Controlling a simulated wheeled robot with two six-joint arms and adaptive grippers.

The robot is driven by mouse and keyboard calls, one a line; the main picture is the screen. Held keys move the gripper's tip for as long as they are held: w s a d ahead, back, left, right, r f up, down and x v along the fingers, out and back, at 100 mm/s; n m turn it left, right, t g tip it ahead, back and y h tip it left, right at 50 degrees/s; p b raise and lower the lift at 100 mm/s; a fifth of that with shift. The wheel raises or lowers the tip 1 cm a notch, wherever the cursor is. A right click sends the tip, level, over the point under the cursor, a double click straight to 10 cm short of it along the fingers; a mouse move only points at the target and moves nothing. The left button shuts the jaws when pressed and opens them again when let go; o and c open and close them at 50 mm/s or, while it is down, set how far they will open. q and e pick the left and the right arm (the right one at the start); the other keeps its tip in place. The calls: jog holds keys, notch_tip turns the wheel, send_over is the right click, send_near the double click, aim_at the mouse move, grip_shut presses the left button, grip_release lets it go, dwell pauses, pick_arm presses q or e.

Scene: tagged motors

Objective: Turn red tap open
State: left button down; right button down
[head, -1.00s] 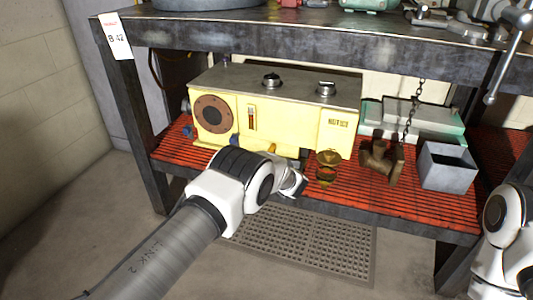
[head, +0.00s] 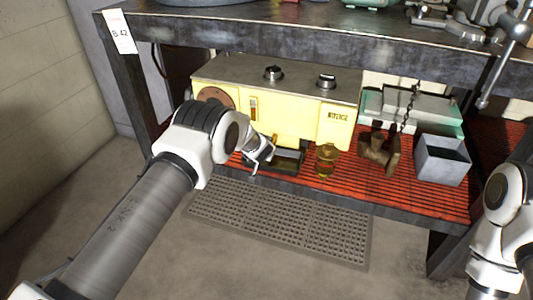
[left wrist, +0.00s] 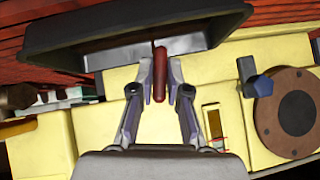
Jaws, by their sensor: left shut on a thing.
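My left gripper (left wrist: 162,82) is shut on the red tap's handle (left wrist: 160,70), a narrow red bar between the two fingers in the left wrist view. In the head view my left gripper (head: 260,163) is at the lower front of the yellow machine (head: 292,112). The red tap cannot be made out there, and how far it is turned I cannot tell. A dark tray (left wrist: 85,38) lies just beyond the fingertips; it also shows in the head view (head: 290,158). A tap with a blue handle (left wrist: 262,86) is to the right in the wrist view. My right gripper is out of view.
The machine stands on a red slatted shelf (head: 420,196) under a dark workbench (head: 300,42). To its right are a brass-coloured cup-like part (head: 326,158), a brown fitting (head: 378,152) and a grey open box (head: 442,160). A perforated mat (head: 290,222) covers some floor in front.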

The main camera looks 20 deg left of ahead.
pick_arm(q)
jog(key=shift+a+f+h+b, duration=0.1)
jog(key=shift+f+h+b, duration=0.05)
jog(key=shift+h+b, duration=0.15)
jog(key=shift+n, duration=0.3)
jog(key=c, duration=1.4)
grip_release()
jog(key=shift+r, duration=0.2)
jog(key=v, duration=1.1)
jog(key=shift+s+a+r, duration=0.1)
jog(key=shift+s+r, duration=0.15)
jog(key=shift+s, duration=0.1)
